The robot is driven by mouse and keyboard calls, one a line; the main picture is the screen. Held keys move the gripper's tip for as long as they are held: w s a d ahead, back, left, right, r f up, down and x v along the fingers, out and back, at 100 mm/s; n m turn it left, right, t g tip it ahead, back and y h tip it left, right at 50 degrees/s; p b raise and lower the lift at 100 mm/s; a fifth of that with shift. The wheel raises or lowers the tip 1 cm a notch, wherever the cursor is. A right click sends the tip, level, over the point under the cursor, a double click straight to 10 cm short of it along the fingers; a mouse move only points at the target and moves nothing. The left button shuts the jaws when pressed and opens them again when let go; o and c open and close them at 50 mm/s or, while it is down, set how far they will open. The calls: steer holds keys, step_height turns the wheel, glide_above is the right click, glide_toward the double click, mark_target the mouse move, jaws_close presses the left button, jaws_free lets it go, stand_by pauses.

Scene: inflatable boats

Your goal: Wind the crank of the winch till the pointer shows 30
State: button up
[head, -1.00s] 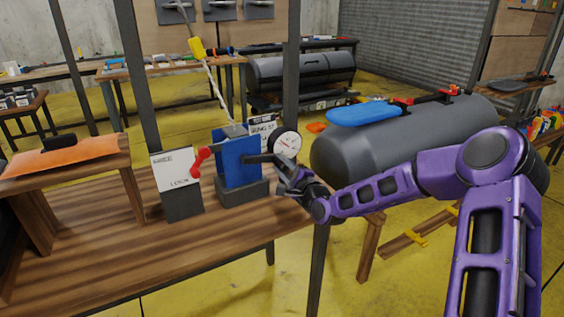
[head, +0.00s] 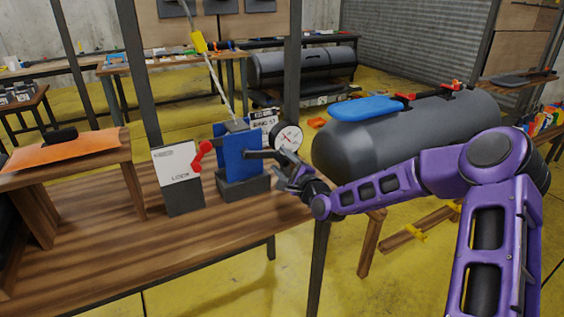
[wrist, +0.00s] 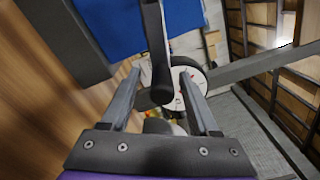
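The blue winch (head: 238,155) stands on a dark block on the wooden bench. Its dark crank (head: 262,153) sticks out to the right. A round white gauge (head: 290,132) with a reddish pointer is behind it; the numbers are too small to read. It also shows, partly covered, in the wrist view (wrist: 196,82). My gripper (head: 288,176) is at the crank's end. In the wrist view the fingers (wrist: 160,78) stand apart on either side of the dark crank handle (wrist: 157,45), with gaps visible; contact cannot be told.
A white plate marked LOCK (head: 178,165) with a red lever (head: 202,155) stands left of the winch. A strap runs up from the winch. A grey boat tube (head: 400,135) lies behind my arm. The bench front (head: 120,255) is clear.

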steer(key=p+v, duration=0.1)
steer(key=v, duration=1.6)
steer(key=shift+s+p, duration=0.2)
steer(key=shift+p, duration=0.1)
steer(key=shift+s+r+p, duration=0.1)
steer(key=shift+s+p, duration=0.05)
steer(key=shift+p, duration=0.25)
